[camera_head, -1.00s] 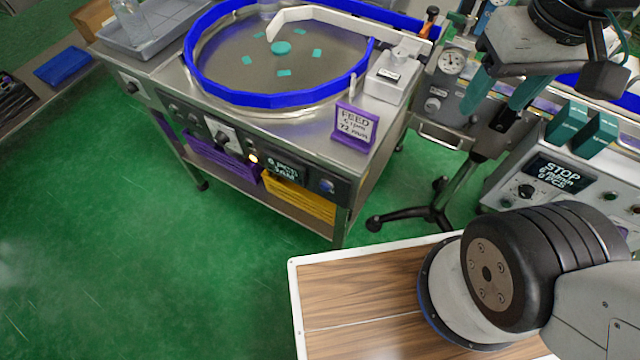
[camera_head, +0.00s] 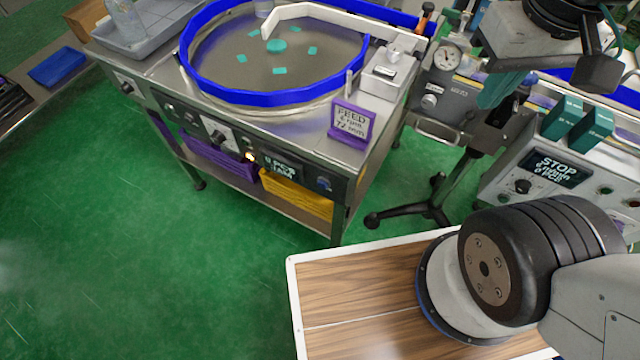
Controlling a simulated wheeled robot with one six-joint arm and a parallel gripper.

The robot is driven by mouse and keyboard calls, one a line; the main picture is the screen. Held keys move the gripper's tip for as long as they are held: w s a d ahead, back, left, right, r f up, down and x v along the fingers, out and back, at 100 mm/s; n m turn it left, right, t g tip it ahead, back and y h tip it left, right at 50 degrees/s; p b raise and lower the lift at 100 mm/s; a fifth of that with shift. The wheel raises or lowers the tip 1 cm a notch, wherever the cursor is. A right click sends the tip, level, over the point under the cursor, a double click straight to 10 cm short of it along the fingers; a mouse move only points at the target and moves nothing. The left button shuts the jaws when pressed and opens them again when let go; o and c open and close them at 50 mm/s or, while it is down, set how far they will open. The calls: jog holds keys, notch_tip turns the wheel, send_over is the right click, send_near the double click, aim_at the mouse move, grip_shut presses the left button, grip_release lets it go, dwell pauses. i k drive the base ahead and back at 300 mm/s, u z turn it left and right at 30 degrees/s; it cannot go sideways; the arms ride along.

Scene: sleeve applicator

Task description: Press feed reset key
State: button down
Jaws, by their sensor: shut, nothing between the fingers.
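The feed table's front panel (camera_head: 301,177) carries a dark display (camera_head: 282,166) with pale text that seems to read PCS JAM. A round blue button (camera_head: 323,184) sits at the panel's right end; no legible label marks it as the feed reset key. A lit amber lamp (camera_head: 250,156) and a knob on a white plate (camera_head: 218,135) are left of the display. My gripper (camera_head: 488,104), with teal fingers, is at the upper right, shut and empty. It is in the air well right of the panel, apart from the button.
A blue-rimmed round feeder (camera_head: 280,97) with teal pieces tops the table. A purple FEED sign (camera_head: 351,124) stands at its front right corner. A gauge unit on a stand (camera_head: 447,90) and a STOP control box (camera_head: 556,168) are at right.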

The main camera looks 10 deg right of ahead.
aim_at(322, 184)
jog(key=u, duration=1.7)
jog(key=k, duration=0.8)
jog(key=z, duration=1.15)
